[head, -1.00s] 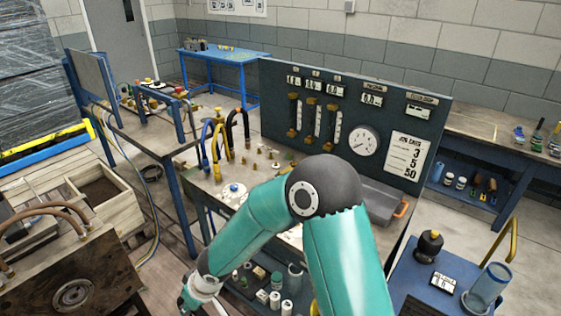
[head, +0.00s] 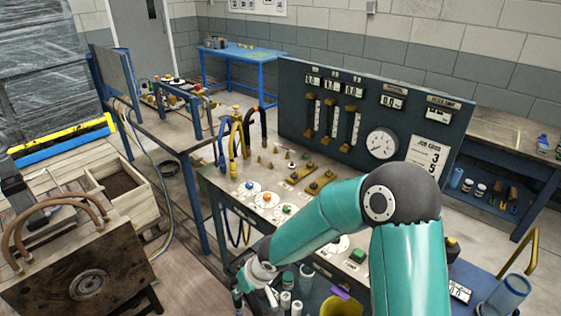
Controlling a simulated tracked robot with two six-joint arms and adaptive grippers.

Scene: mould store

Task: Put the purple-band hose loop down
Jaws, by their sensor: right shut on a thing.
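My right arm reaches in from the bottom right, and its gripper (head: 242,284) is low in the head view, in front of the near bench (head: 215,185). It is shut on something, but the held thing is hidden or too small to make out. I cannot clearly pick out a purple-band hose loop. A small purple piece (head: 340,293) shows by a yellow object (head: 342,307) at the bottom edge. My left gripper is not in view.
A dark gauge panel (head: 375,120) stands at the bench's back. A brown block with hoses (head: 85,270) and a wooden crate (head: 125,190) are at left.

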